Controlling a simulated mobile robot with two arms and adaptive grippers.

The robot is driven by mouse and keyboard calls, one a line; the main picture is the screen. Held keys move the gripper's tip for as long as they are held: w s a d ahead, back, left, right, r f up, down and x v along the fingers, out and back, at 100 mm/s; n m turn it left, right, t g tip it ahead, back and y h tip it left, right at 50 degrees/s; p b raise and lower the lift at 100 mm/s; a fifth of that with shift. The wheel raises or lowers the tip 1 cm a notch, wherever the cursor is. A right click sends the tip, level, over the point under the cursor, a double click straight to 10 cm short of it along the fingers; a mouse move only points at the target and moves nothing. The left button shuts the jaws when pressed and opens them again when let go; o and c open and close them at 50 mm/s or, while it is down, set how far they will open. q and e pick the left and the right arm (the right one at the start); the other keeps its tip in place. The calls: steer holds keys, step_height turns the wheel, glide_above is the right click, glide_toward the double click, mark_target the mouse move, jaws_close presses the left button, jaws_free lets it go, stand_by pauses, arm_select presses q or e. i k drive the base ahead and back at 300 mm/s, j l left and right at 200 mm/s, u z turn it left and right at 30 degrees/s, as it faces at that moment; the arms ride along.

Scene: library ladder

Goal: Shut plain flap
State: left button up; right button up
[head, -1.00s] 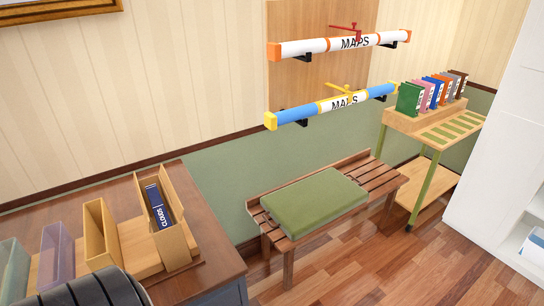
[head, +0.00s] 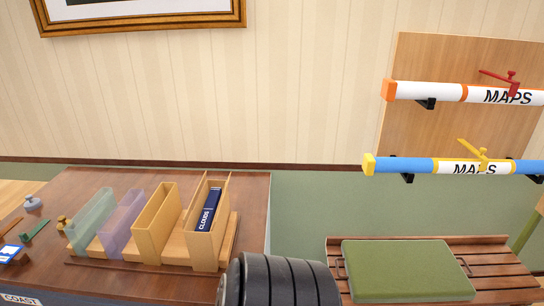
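No part that I can clearly single out as the plain flap shows in the head view. A row of upright file boxes stands on the brown desk (head: 255,190) at the left: a pale green one (head: 90,222), a purple one (head: 122,224), a plain tan one (head: 156,224) and a tan one (head: 207,252) at the right end. The right-end box holds a dark blue book (head: 208,210) marked CLOUDS. I cannot tell whether any box has a flap. Neither of my grippers is in view.
Right of the desk, a slatted bench (head: 500,268) carries a green cushion (head: 405,268). Above it hang a white map tube (head: 440,92) with orange bands and a blue one (head: 405,165). Small items, including a green one (head: 35,231), lie at the desk's left.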

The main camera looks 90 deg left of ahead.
mark_target(187, 215)
steer(key=i+u, duration=0.25)
steer(key=u, duration=0.15)
steer(key=i+u, duration=0.25)
steer(key=u, duration=0.2)
steer(key=i+l+u, duration=0.2)
steer(key=u, duration=0.2)
steer(key=i+u, duration=0.1)
steer(key=u, duration=0.4)
steer(key=i+l+u, duration=0.1)
steer(key=u, duration=0.4)
steer(key=i+l+u, duration=0.1)
steer(key=u, duration=0.4)
steer(key=i+l+u, duration=0.1)
steer(key=u, duration=0.4)
steer(key=l+u, duration=0.25)
steer(key=u, duration=0.25)
